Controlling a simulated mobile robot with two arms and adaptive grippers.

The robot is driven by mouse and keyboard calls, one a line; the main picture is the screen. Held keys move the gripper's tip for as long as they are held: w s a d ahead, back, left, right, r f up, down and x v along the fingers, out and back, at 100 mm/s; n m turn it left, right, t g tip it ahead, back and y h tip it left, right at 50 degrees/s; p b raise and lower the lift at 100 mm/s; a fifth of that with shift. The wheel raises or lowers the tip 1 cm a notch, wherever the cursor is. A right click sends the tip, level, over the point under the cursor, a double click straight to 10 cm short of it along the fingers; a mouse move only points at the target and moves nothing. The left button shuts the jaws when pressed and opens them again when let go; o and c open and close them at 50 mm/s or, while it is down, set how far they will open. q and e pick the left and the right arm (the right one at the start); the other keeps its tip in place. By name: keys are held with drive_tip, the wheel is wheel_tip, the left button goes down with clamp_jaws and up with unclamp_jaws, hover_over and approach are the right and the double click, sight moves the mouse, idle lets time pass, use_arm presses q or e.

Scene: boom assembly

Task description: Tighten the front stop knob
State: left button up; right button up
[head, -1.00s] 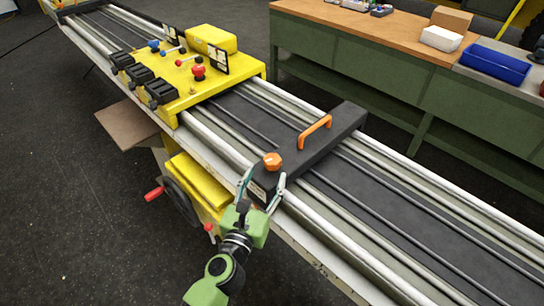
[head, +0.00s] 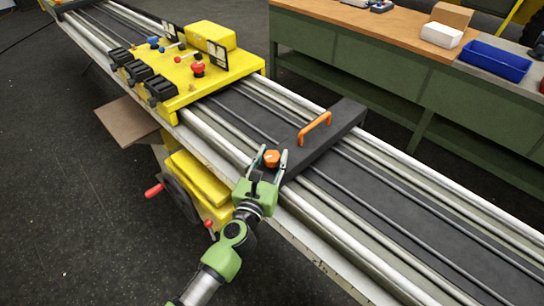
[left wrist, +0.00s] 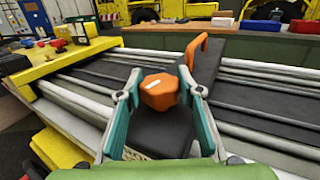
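The front stop is a black bar (head: 322,146) lying across the rails, with an orange handle (head: 314,128). Its orange knob (head: 272,158) is on the near end. My left gripper (head: 273,156) has one finger on each side of the knob. In the left wrist view the knob (left wrist: 159,91) fills the gap between the teal finger pads (left wrist: 160,80), which appear to touch its sides. The near end of the bar is partly hidden by the gripper. My right gripper is not in view.
A yellow carriage (head: 180,93) with black blocks and red and blue knobs sits on the rails at upper left. A handwheel (head: 180,199) is below the near rail. A green workbench (head: 390,85) with a blue bin (head: 494,62) stands behind. The rails right of the stop are clear.

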use_arm(q)
drive_tip(key=shift+h, duration=0.3)
drive_tip(key=shift+r+m+g+h+p, duration=0.1)
drive_tip(key=shift+m+g+h+p, duration=0.4)
drive_tip(key=shift+m+h, duration=0.3)
drive_tip(key=shift+a+m+g+h, duration=0.1)
drive_tip(key=shift+m+g+h, duration=0.5)
drive_tip(key=shift+h, duration=0.5)
drive_tip(key=shift+w+f+m+h, duration=0.1)
drive_tip(key=shift+f+m+h, duration=0.1)
drive_tip(key=shift+m+h, duration=0.35)
drive_tip(key=shift+f+m+g+h+b, duration=0.1)
drive_tip(key=shift+m+g+h+b, duration=0.5)
drive_tip(key=shift+m+g+h, duration=0.4)
drive_tip(key=m+g+h+b, duration=0.1)
drive_tip(key=m+g+b, duration=0.1)
drive_tip(key=g+b, duration=0.1)
drive_tip(key=m+g+h+b, duration=0.2)
drive_tip(key=m+g+b, duration=0.1)
drive_tip(key=g+b, duration=0.1)
drive_tip(key=m+g+h+b, duration=0.2)
drive_tip(key=g+b, duration=0.1)
drive_tip(key=b, duration=0.2)
drive_tip(key=shift+g, duration=0.4)
drive_tip(key=shift+m+g+b, duration=0.55)
drive_tip(key=shift+g+b, duration=0.05)
drive_tip(key=shift+b, duration=0.25)
drive_tip(key=shift+r, duration=0.2)
